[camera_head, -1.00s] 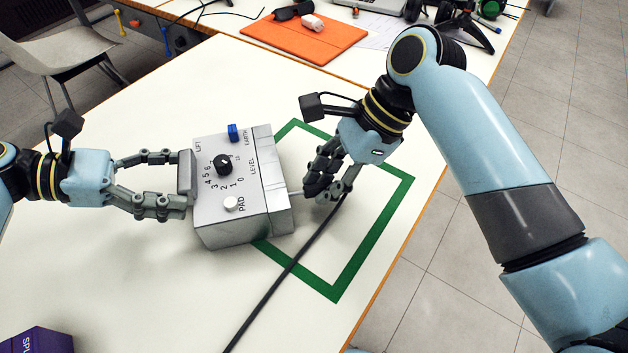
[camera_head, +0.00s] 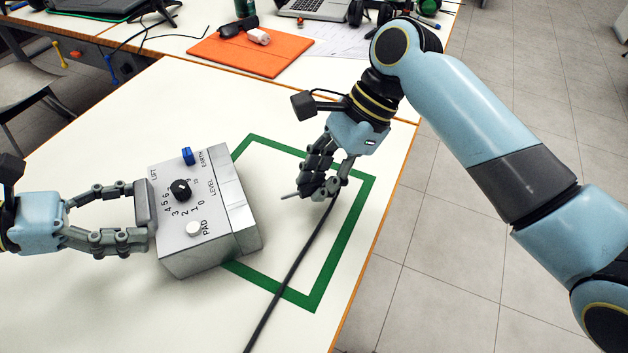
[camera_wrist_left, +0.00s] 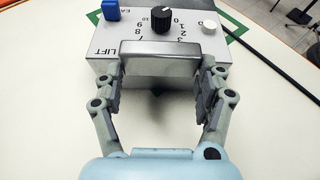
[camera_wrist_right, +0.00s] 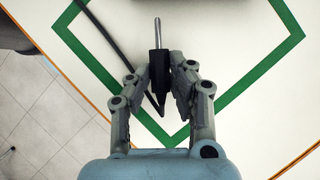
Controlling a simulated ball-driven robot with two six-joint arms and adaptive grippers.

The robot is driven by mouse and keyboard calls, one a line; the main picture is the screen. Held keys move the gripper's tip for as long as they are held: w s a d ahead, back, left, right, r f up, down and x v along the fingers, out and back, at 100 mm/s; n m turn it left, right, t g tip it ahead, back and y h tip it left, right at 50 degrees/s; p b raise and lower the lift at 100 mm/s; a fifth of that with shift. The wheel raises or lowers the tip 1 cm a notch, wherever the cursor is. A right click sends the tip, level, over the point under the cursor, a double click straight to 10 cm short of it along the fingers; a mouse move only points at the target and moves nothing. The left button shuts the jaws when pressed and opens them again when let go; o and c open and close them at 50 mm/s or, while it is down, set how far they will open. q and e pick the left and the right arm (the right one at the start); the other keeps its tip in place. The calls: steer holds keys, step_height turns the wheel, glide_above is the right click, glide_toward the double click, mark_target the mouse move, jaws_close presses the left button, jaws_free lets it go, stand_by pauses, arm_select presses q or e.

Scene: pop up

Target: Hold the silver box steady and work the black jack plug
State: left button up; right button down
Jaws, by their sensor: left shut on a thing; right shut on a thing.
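The silver box (camera_head: 222,229) stands on the white table, its labelled top carrying a black knob, a blue switch and a white button. My left gripper (camera_head: 143,218) is shut on the raised block at the box's left side; the left wrist view shows its fingers on both sides of that block (camera_wrist_left: 160,62). My right gripper (camera_head: 325,190) is shut on the black jack plug (camera_wrist_right: 158,68), whose bare metal tip (camera_head: 290,196) points left towards the box. A clear gap lies between tip and box. The plug body is mostly hidden by fingers in the head view.
A green square outline (camera_head: 345,238) is marked on the table, partly under the box. The black cable (camera_head: 290,275) runs from the plug towards the front edge. An orange mat (camera_head: 235,53) with small items lies at the back.

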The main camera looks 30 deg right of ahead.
steer(key=s+d+r, duration=0.1)
steer(key=d+r, duration=0.4)
steer(key=shift+s+r, duration=0.15)
steer(key=shift+r, duration=0.05)
arm_select(q)
steer(key=o, duration=1.6)
steer(key=shift+o, duration=0.2)
